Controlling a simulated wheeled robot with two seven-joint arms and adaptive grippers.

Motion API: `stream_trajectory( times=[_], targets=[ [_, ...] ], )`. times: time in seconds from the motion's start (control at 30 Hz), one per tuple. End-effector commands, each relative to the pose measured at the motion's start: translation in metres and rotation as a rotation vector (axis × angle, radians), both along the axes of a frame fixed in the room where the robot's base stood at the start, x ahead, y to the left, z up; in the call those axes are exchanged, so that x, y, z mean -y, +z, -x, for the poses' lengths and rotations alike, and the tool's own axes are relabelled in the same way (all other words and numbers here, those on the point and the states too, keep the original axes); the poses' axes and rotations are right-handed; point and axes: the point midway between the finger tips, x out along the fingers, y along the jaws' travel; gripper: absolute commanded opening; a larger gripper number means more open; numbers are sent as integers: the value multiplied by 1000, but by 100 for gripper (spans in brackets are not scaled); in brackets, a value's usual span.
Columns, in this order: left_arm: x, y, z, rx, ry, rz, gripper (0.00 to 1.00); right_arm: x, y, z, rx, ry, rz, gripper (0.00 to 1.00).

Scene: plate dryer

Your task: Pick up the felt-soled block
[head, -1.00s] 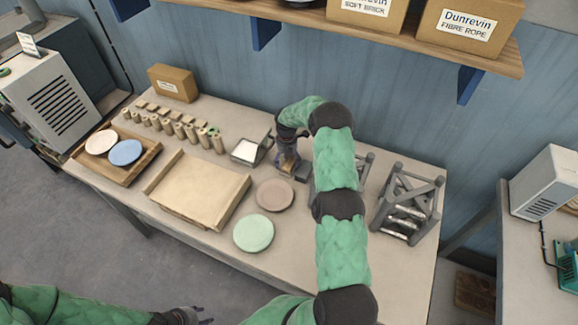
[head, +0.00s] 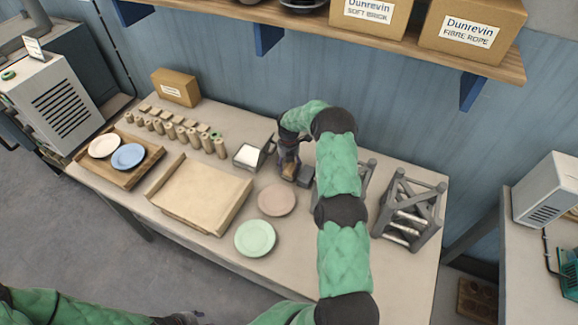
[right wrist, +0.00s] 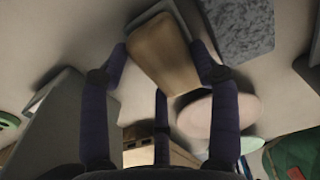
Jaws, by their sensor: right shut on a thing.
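The felt-soled block (right wrist: 158,48) is a tan wooden block with a thin grey layer along its far edge. In the right wrist view it sits between the fingers of my right gripper (right wrist: 160,62), which is shut on it. In the head view my right gripper (head: 288,165) points down at the back middle of the table, and the block is largely hidden by the fingers. I cannot tell whether it touches the table. My left gripper (head: 181,318) is partly in view at the bottom edge; its fingers are too cut off to read.
A dark grey slab (head: 304,176) lies close beside the right gripper. A pink plate (head: 277,200) and a green plate (head: 255,238) lie in front. A grey stand with a white face (head: 247,156) is to the left, wooden pegs (head: 192,136) beyond. A grey rack (head: 411,210) stands right.

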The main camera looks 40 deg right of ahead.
Motion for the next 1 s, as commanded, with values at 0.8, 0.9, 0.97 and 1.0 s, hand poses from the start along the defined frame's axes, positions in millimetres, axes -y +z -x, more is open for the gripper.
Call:
stream_trajectory(
  times=[0.8,0.9,0.97,1.0],
  targets=[
    [0,5,0,0,0,0,40,-78,107,71,3,2,1,28],
    [0,5,0,0,0,0,40,-88,112,81,1,1,0,28],
    [0,6,0,0,0,0,40,-93,115,85,2,2,1,28],
    [0,6,0,0,0,0,40,-95,116,87,0,3,1,28]
  ],
)
